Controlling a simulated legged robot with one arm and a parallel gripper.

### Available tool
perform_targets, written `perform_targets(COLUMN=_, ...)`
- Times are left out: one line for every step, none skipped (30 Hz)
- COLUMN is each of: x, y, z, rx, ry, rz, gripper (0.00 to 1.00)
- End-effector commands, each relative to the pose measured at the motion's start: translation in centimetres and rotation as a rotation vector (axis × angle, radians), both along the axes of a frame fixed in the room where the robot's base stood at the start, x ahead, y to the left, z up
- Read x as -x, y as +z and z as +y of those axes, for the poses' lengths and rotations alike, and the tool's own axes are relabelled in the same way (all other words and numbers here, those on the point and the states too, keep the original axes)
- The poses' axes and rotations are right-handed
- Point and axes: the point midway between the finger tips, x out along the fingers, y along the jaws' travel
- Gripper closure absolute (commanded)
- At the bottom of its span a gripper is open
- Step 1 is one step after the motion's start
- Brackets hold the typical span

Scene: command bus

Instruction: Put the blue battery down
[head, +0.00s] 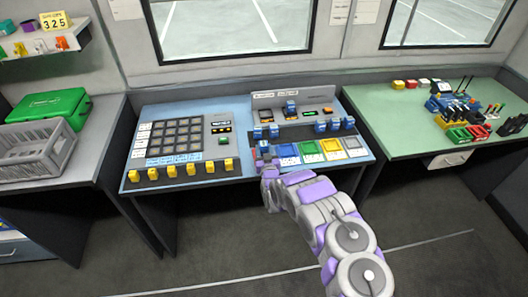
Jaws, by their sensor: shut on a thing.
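The middle desk holds a grid panel (177,137) with yellow blocks in front. Blue, green, yellow and grey squares (331,147) lie right of my gripper. A green desk (385,122) with small parts stands right. A grey crate (35,150) and green case (47,105) stand left.

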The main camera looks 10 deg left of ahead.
Motion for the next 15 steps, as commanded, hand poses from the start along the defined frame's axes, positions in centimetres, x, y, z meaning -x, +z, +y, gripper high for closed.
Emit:
perform_targets(x=-0.01, y=0.04, z=0.0, rx=0.0, ry=0.0, rz=-0.001, gripper=0.95)
perform_targets(x=-0.01, y=0.02, z=0.0, rx=0.0, ry=0.0, rz=0.0, gripper=0.95)
perform_targets(x=-0.01, y=-0.07, z=0.0, rx=0.0, ry=0.0, rz=0.0, gripper=0.95)
perform_targets(x=-0.01, y=-0.16, z=0.0, rx=0.0, ry=0.0, rz=0.0, gripper=0.95)
perform_targets(x=-0.01, y=-0.16, z=0.0, rx=0.0, ry=0.0, rz=0.0, gripper=0.51)
perform_targets(x=-0.01, y=-0.14, z=0.0, rx=0.0, ry=0.0, rz=0.0, gripper=0.47)
perform_targets(x=0.0, y=-0.15, z=0.0, rx=0.0, ry=0.0, rz=0.0, gripper=0.45)
perform_targets(x=0.0, y=-0.15, z=0.0, rx=0.0, ry=0.0, rz=0.0, gripper=0.42)
perform_targets(x=0.0, y=-0.16, z=0.0, rx=0.0, ry=0.0, rz=0.001, gripper=0.38)
perform_targets(x=0.0, y=-0.15, z=0.0, rx=0.0, ry=0.0, rz=0.0, gripper=0.35)
perform_targets(x=0.0, y=-0.17, z=0.0, rx=0.0, ry=0.0, rz=0.001, gripper=0.32)
perform_targets(x=0.0, y=-0.17, z=0.0, rx=0.0, ry=0.0, rz=0.001, gripper=0.28)
perform_targets(x=0.0, y=-0.18, z=0.0, rx=0.0, ry=0.0, rz=0.001, gripper=0.28)
perform_targets(x=0.0, y=-0.18, z=0.0, rx=0.0, ry=0.0, rz=0.001, gripper=0.28)
perform_targets(x=0.0, y=-0.18, z=0.0, rx=0.0, ry=0.0, rz=0.001, gripper=0.28)
